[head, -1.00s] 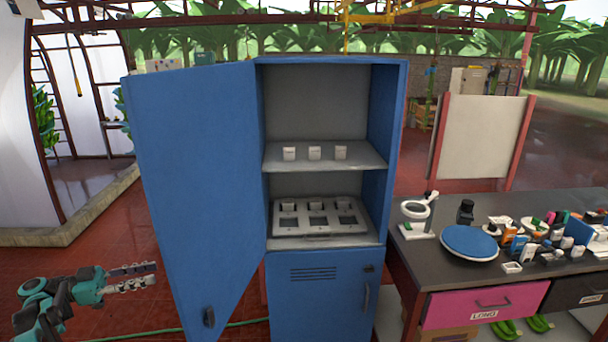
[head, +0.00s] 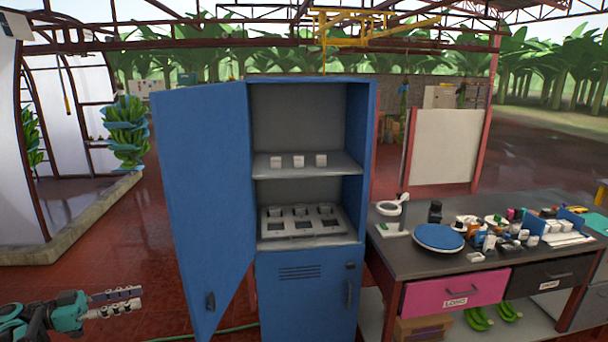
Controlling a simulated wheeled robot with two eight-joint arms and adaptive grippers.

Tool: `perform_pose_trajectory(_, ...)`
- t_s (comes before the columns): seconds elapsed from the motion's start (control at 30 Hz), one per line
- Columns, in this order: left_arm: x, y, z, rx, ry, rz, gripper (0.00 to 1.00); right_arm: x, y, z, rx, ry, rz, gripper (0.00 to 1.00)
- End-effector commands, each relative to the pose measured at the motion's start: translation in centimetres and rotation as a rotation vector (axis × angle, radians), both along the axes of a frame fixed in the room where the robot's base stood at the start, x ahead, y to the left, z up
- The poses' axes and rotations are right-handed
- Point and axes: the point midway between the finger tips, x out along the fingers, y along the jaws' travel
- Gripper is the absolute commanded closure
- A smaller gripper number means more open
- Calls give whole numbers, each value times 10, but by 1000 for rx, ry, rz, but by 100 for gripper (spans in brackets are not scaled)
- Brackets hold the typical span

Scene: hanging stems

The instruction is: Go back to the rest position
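My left gripper (head: 115,302) is at the lower left, over the red floor, with its fingers pointing right towards the open door of the blue cabinet. Its two fingers are apart, with a gap between them and nothing held. It is clear of the door. My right gripper is not in the head view.
The blue cabinet (head: 305,295) stands in the middle, its upper door (head: 205,190) open to the left. Small white cups (head: 298,162) sit on its shelf, a slotted tray (head: 303,222) below. A dark workbench (head: 405,262) with a blue disc (head: 438,237) and clutter is on the right.

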Motion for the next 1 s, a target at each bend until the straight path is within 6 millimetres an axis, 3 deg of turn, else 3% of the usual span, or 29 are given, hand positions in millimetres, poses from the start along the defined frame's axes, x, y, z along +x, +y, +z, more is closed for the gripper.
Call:
perform_pose_trajectory(0.27, 15, -47, 4, 22, 177, 13, 68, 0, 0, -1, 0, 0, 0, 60)
perform_pose_trajectory(0.57, 19, -137, -2, 101, 498, 85, 68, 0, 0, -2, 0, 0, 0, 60)
perform_pose_trajectory(0.67, 8, -181, -10, 156, 644, 144, 68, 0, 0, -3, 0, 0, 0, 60)
perform_pose_trajectory(0.8, -25, -237, -31, 263, 831, 280, 68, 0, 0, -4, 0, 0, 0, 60)
perform_pose_trajectory(1.0, -89, -283, -66, 412, 958, 523, 68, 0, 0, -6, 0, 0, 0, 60)
